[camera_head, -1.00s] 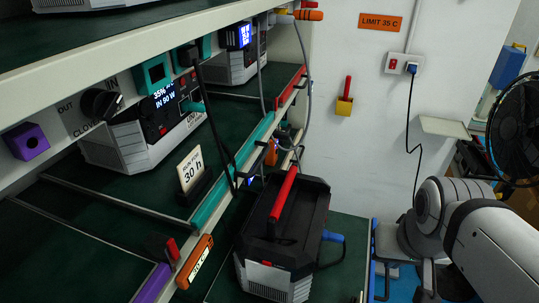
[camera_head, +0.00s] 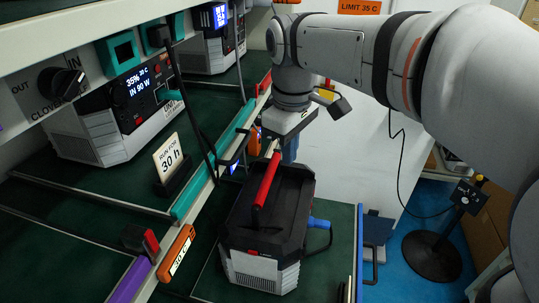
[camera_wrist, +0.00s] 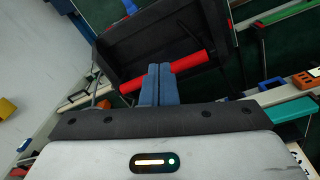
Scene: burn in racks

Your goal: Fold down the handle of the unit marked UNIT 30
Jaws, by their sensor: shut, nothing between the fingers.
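A dark case with grey vented ends (camera_head: 262,262) stands on the green bench, its red handle (camera_head: 265,183) raised above its top. I cannot read a UNIT 30 mark on it. In the wrist view the red handle (camera_wrist: 190,68) crosses just beyond my fingertips, with the dark case top (camera_wrist: 125,45) behind it. My gripper (camera_wrist: 160,68) is shut and empty, its blue fingers together and overlapping the handle's middle in that view. I cannot tell whether they touch it. In the head view my gripper (camera_head: 289,158) is near the handle's far end, partly hidden.
Display units (camera_head: 120,115) stand on the shelf at the left, near a card reading "RUN FOR 30 h" (camera_head: 171,157). A teal-and-purple edge rail (camera_head: 205,187) runs beside the case.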

